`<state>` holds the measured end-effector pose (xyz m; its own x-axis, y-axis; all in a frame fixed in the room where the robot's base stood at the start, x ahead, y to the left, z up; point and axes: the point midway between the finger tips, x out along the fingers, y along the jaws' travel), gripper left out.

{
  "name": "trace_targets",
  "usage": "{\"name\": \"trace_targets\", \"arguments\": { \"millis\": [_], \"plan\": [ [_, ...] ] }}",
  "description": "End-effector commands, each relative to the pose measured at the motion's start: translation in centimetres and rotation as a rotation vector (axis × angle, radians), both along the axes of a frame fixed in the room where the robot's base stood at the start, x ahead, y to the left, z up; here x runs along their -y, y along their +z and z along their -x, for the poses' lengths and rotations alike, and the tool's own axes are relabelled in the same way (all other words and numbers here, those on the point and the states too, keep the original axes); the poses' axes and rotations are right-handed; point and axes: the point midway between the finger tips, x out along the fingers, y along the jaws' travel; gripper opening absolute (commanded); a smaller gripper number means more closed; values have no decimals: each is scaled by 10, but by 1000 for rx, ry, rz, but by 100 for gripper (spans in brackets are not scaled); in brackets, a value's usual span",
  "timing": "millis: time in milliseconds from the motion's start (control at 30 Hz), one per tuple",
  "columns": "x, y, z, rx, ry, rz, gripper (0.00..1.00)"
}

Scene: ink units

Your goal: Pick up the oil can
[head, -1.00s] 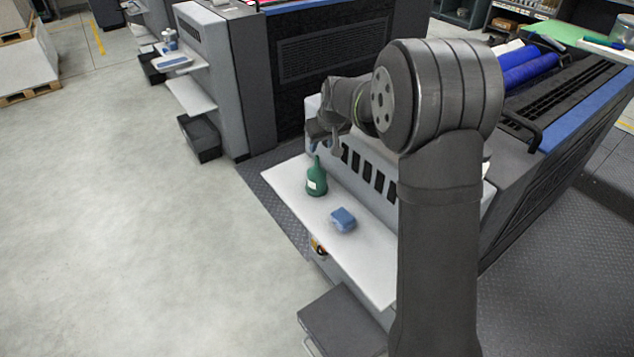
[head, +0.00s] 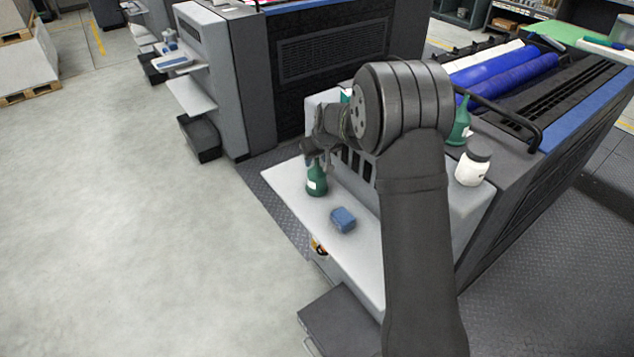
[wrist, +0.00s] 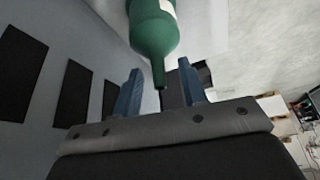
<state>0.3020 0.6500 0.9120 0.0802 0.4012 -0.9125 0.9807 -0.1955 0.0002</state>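The green oil can (head: 316,184) with a white label stands on the white shelf (head: 356,262) at the side of the near press. In the wrist view the oil can (wrist: 153,32) shows upside down, its narrow spout pointing down the picture between the fingers. My gripper (wrist: 158,82) is open, with a blue finger on each side of the spout tip and a gap to both. In the head view my gripper (head: 318,158) is at the top of the can, and its fingers are partly hidden by my wrist.
The press wall with dark slots stands close on the right.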

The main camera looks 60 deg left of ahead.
Motion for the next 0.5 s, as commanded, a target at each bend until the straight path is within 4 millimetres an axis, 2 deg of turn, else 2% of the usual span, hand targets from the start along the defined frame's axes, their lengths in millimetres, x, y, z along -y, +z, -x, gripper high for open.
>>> {"name": "trace_targets", "arguments": {
  "millis": [33, 200, 500],
  "plan": [
    [0, 0, 0, 0, 0, 0, 31],
    [0, 0, 0, 0, 0, 0, 0],
    [0, 0, 0, 0, 0, 1, 0]
  ]
}}
